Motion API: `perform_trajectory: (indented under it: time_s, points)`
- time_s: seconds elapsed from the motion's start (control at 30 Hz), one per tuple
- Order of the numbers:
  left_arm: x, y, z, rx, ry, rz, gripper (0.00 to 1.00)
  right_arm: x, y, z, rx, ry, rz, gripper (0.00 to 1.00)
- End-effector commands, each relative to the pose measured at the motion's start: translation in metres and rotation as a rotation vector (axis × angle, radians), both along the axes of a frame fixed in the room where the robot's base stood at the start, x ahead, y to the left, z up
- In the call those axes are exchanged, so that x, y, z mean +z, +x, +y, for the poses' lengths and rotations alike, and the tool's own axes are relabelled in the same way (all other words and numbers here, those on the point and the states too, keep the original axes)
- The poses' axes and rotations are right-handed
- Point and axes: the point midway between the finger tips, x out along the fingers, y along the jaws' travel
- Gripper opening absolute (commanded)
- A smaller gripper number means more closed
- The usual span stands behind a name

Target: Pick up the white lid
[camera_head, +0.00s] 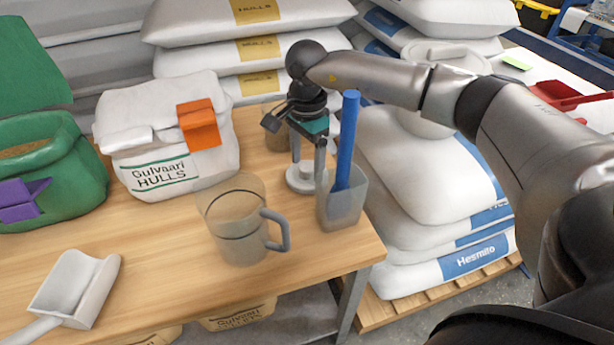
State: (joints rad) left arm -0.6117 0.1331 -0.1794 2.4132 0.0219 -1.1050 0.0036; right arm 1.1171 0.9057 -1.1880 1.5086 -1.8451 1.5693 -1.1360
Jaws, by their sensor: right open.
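A white round lid (298,182) lies on the wooden table near its right edge, behind the grey holder. My right gripper (308,160) points down just above it, open, with its fingers reaching towards the middle of the lid. The fingers and the holder hide part of the lid. I cannot tell whether the fingers touch it. My left gripper is not in view.
The grey holder (346,209) with a blue stick (347,140) stands close in front of the gripper. A clear jug (236,225), a white hulls bag (165,150), a green bag (60,160) and a white scoop (76,288) stand on the wooden table (165,235). Stacked sacks (420,180) sit right.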

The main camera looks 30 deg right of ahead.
Motion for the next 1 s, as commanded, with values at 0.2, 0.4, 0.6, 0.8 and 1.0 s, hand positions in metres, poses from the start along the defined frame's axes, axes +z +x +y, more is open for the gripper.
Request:
perform_trajectory:
  time_s: [0.2,0.4,0.6,0.8,1.0]
  points:
    - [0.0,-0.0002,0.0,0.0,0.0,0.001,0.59,0.0001,0.0,0.0001,0.0,0.0,0.0,0.72]
    - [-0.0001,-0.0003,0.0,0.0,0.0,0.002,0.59,0.0002,0.0,0.0002,0.0,0.0,0.0,0.5]
    - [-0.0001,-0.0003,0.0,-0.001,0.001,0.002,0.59,0.0003,0.0,0.0001,0.0,0.0,0.0,0.27]
    - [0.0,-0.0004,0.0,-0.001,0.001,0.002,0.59,0.0004,0.0,0.0001,0.0,0.0,0.0,0.05]
    - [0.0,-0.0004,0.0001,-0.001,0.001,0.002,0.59,0.0004,0.0,0.0001,0.0,0.0,0.0,0.0]
